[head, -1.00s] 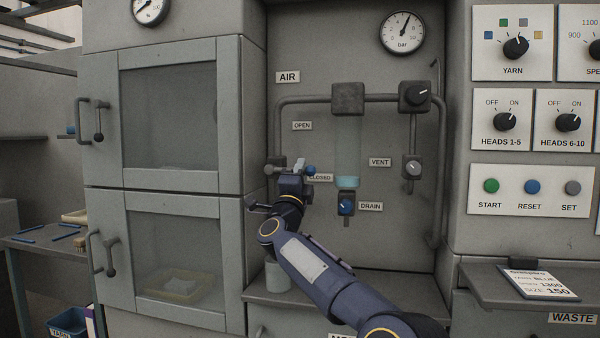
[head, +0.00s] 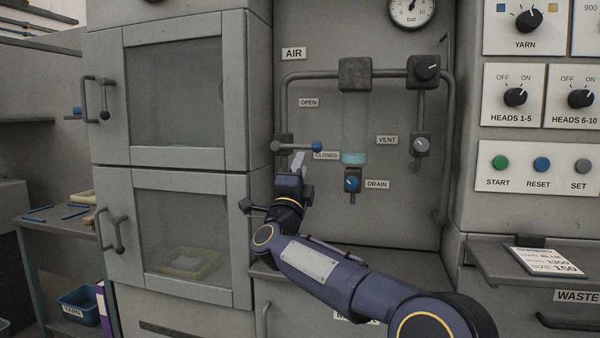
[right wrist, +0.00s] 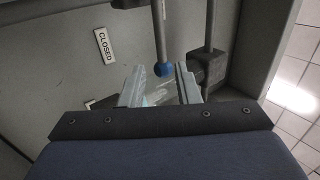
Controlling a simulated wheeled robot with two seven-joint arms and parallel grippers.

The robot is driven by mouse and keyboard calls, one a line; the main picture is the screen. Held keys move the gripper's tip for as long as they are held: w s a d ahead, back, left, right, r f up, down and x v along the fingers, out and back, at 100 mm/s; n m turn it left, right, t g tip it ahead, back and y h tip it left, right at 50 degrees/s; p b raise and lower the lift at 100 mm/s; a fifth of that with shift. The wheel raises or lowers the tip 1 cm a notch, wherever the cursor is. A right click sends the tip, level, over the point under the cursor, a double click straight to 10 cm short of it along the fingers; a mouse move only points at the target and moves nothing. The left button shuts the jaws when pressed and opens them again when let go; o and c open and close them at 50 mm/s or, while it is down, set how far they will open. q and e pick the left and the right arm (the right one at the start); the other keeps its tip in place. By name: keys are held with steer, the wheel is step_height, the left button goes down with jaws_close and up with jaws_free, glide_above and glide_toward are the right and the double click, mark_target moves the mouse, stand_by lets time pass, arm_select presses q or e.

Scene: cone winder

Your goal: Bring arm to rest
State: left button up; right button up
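My right gripper (head: 298,163) is just below and in front of the air valve lever, pointing up toward the panel. In the right wrist view its two pale fingers (right wrist: 160,88) stand apart with nothing held between them. The lever's blue ball (head: 317,147) shows just above the fingertips, and in the right wrist view (right wrist: 163,70) it appears beyond the gap between them. The lever lies about level, near the CLOSED label (head: 326,155). My right arm reaches across the lower panel. My left gripper is not in view.
Pipes, a clear bowl (head: 354,135), a blue drain knob (head: 352,184) and a vent knob (head: 421,145) are close to the right of the gripper. The cabinet doors (head: 185,225) with handles stand left. A shelf (head: 490,262) with a card juts out at right.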

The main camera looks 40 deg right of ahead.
steer(key=shift+s+a+f, duration=0.1)
steer(key=shift+a, duration=0.05)
stand_by(0.4)
steer(key=s+a+f+n+t+y, duration=0.1)
steer(key=s+a+f+n+y, duration=0.5)
steer(key=n+y, duration=0.4)
steer(key=s+a+f+n+y, duration=0.4)
steer(key=a+f+n+y, duration=0.4)
steer(key=n+y, duration=0.2)
steer(key=s+a+f+n+g+y, duration=0.1)
steer(key=s+a+f+n+g, duration=0.2)
steer(key=s+f, duration=0.5)
steer(key=s+a+f+n+g+y, duration=0.15)
steer(key=s+f+g, duration=0.25)
steer(key=s+f, duration=0.5)
steer(key=s+a+f+n+g, duration=0.2)
steer(key=s+a+f+g, duration=0.2)
steer(key=s+f, duration=0.4)
step_height(320, 180, up, 31)
steer(key=p, duration=3.1)
steer(key=shift+s, duration=0.25)
steer(key=shift+d+f, duration=0.1)
steer(key=shift+f, duration=0.05)
